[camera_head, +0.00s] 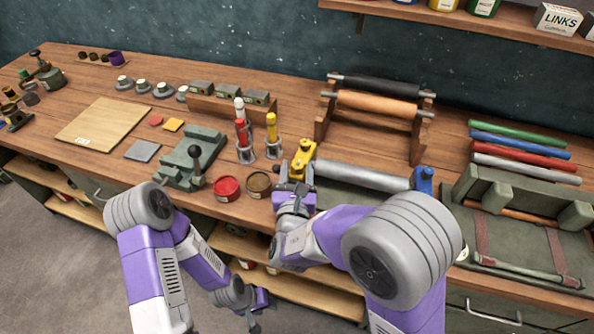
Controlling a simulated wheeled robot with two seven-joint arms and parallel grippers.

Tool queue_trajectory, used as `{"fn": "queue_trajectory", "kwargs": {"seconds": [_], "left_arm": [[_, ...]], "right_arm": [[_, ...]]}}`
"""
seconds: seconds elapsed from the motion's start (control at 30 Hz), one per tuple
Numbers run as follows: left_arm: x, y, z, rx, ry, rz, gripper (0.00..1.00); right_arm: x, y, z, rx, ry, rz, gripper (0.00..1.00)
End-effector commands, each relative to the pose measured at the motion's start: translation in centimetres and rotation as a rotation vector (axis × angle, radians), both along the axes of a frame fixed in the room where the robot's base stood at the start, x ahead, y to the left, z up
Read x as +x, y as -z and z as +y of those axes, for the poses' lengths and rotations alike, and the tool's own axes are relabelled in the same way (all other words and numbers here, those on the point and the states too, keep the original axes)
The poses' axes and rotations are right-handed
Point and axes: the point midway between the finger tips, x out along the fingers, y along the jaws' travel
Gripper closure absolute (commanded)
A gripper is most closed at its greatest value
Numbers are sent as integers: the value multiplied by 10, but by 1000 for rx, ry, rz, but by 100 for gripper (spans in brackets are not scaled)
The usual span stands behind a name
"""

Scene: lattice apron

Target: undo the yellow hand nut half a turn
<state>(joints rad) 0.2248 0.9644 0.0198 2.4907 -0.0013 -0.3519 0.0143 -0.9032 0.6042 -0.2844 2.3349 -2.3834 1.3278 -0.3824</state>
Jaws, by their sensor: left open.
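A yellow clamp part, which looks like the yellow hand nut's place (303,153), stands at the left end of a grey roller (362,177) near the bench's front. The nut's exact outline is too small to tell. My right gripper (294,194) is just in front of and below the yellow part, at the bench edge. Its fingers are partly hidden, and I cannot tell whether they touch anything. My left gripper (256,314) is open and low, in front of the bench shelves, away from the nut.
A blue end part (423,181) holds the roller's right end. A red tin (227,188) and a brown tin (258,184) stand left of my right gripper. A green press with a black-knobbed lever (193,165) is further left. A roller rack (378,104) stands behind.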

Motion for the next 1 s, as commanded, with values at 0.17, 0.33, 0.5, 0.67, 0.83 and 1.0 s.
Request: {"fn": "queue_trajectory", "kwargs": {"seconds": [0.17, 0.33, 0.5, 0.67, 0.83, 1.0], "left_arm": [[0, 0, 0, 0, 0, 0, 57], [0, 0, 0, 0, 0, 0, 57], [0, -2, 0, 0, 0, 0, 57], [0, -3, 0, 0, 0, 0, 57], [0, -4, 0, 0, 0, 0, 57], [0, -5, 0, 0, 0, 0, 57]], "right_arm": [[0, 0, 0, 0, 0, 1, 38], [-1, 1, 0, 0, 0, 2, 38], [-19, 0, 3, 0, -3, 3, 38], [-47, 0, 5, -1, -4, 2, 38], [-69, 0, 6, 0, -3, 2, 38], [-76, 0, 6, 0, 1, 0, 38]]}}
